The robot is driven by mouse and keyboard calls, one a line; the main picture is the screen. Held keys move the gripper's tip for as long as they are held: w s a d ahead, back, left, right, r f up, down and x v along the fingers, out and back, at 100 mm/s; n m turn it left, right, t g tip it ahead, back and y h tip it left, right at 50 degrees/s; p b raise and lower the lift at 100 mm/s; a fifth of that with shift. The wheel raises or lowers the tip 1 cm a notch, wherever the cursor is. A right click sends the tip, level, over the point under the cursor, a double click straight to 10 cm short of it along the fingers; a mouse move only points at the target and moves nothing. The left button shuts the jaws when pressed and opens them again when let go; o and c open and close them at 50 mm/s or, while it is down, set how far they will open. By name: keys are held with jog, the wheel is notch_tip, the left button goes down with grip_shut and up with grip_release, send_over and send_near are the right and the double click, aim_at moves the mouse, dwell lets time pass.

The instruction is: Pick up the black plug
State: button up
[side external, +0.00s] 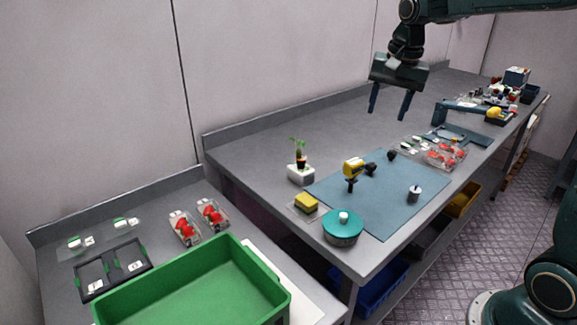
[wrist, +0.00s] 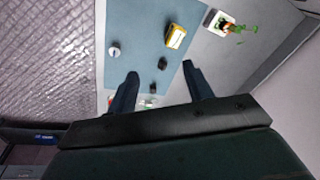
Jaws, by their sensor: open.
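Two small black objects lie on the blue mat (side external: 395,215); I cannot tell which is the black plug. One black piece (side external: 391,155) is nearer the far end of the mat, and the other black piece (side external: 370,168) is beside a yellow tool (side external: 354,167). In the wrist view the far black piece (wrist: 153,88) and the other black piece (wrist: 162,63) both show between my fingers. My gripper (side external: 389,114) is open and empty, well above the mat, pointing down. It also shows in the wrist view (wrist: 160,72).
Clear packs of red berries (side external: 443,155) lie beyond. A green crate (side external: 190,285) is at front left.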

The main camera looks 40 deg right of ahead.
jog(key=w+d+f+m+g, duration=0.2)
jog(key=w+d+f+m, duration=0.5)
jog(key=d, duration=0.5)
notch_tip(320, 180, down, 4)
jog(key=shift+w+r+y, duration=0.1)
jog(key=shift+w+y, duration=0.2)
jog(key=shift+w, duration=0.7)
jog(key=shift+d, duration=0.1)
send_over(371, 164)
jog(key=shift+d+f, duration=0.1)
jog(key=shift+f, duration=4.25)
jog(key=shift+f, duration=0.1)
jog(key=shift+f, duration=2.5)
jog(key=shift+c, duration=0.4)
jog(key=c, duration=1)
